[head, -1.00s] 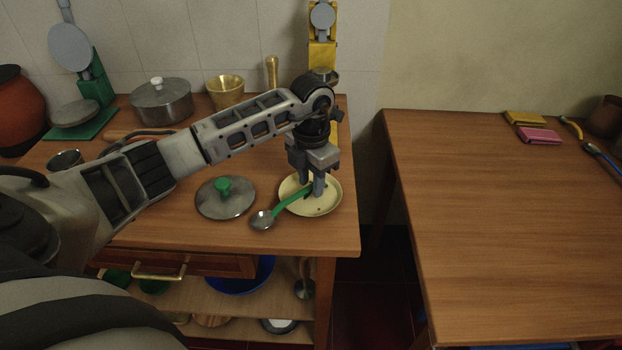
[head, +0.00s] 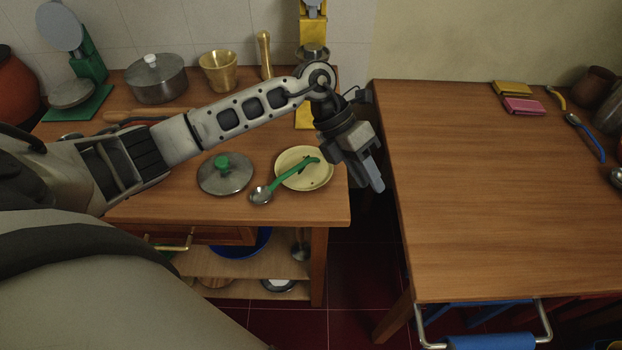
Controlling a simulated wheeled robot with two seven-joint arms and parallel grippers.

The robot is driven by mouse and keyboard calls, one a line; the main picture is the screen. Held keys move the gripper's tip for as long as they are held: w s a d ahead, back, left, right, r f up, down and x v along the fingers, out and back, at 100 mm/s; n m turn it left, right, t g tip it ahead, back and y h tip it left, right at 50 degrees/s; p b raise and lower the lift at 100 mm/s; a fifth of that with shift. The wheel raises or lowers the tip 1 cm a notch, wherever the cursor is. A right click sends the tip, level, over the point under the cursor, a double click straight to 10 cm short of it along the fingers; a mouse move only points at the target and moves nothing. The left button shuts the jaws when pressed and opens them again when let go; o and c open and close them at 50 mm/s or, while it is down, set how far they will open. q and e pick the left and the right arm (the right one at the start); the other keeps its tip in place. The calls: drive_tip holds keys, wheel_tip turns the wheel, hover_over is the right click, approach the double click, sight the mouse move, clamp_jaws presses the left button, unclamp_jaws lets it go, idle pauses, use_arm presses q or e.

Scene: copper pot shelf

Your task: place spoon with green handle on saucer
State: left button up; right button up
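The spoon with the green handle (head: 293,172) lies across the cream saucer (head: 314,179). Its handle rests over the saucer, and its metal bowl sticks out past the saucer's left rim, near the table. I cannot tell whether the bowl touches the table. The saucer stands near the right front corner of the left table. My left gripper (head: 377,181) is to the right of the saucer, apart from the spoon, above the gap between the two tables. It holds nothing that I can see. Its fingers overlap in this view, so their opening is unclear. My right gripper is not in view.
A pot lid with a green knob (head: 225,174) lies left of the spoon. A lidded pot (head: 156,80), brass mortar (head: 219,72) and yellow scale (head: 312,40) stand behind. The right table (head: 490,190) is mostly bare, with sponges (head: 522,106) and utensils far back.

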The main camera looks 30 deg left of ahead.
use_arm(q)
drive_tip(key=s+d+r+n+t+h, duration=0.2)
drive_tip(key=d+n+h, duration=0.1)
drive_tip(key=d+h, duration=0.25)
drive_tip(key=s+d+r+n+t+h, duration=0.2)
drive_tip(key=d+n+h, duration=0.15)
drive_tip(key=d, duration=0.25)
drive_tip(key=a+f+n+t+y, duration=0.35)
drive_tip(key=n+t, duration=0.25)
drive_tip(key=n, duration=0.5)
drive_tip(key=a+f+n+t+y, duration=0.3)
drive_tip(key=a+n+t+y, duration=0.3)
drive_tip(key=n, duration=0.5)
drive_tip(key=s+a+f+n+g+y, duration=0.2)
drive_tip(key=s+f+n, duration=0.2)
drive_tip(key=s+f, duration=0.1)
drive_tip(key=s+a+f+n+g+y, duration=0.1)
drive_tip(key=s+f+n+g+y, duration=0.1)
drive_tip(key=s+f+n, duration=0.3)
wheel_tip(320, 180, down, 3)
drive_tip(key=shift+s+a+r+g, duration=0.1)
drive_tip(key=shift+s+a+g, duration=0.25)
drive_tip(key=shift+s+g, duration=0.4)
drive_tip(key=shift+y, duration=0.25)
